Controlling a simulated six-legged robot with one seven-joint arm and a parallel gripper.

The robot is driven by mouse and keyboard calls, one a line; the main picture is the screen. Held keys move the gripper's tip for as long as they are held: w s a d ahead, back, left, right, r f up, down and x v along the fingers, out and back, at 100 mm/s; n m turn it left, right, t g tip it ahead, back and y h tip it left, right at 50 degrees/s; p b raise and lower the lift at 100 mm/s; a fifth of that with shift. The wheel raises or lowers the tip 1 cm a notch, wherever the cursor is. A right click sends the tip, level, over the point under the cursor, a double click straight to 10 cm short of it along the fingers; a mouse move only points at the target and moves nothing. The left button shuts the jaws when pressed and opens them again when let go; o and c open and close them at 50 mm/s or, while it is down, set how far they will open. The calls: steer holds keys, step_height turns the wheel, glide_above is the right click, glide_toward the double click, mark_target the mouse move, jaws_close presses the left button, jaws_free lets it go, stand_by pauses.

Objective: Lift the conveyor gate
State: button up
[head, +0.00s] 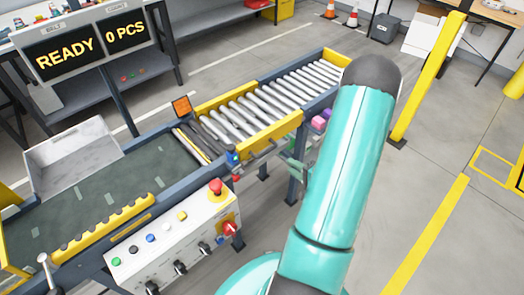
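The conveyor gate looks to be the roller section (250,115) with yellow side rails, right of the dark belt (95,190). It lies flat, in line with the conveyor. A dark bar-like handle (263,152) shows on its near side. My teal arm stands in front of the gate's right end and hides part of it. Small greenish parts, probably my gripper (300,166), show beside the arm, below the near rail. I cannot make out the fingers, whether they touch anything, or whether they are open.
A control panel (175,245) with a red stop button (216,187) stands in front of the belt. A grey tray (72,155) sits at the belt's far side. A display (90,40) reads READY, 0 PCS. A yellow post (428,75) stands right; floor (455,150) there is mostly clear.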

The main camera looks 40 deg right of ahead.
mark_target(267, 151)
steer(key=x, duration=1.3)
steer(key=shift+w+d+f, duration=0.15)
steer(key=shift+w, duration=0.2)
jaws_close()
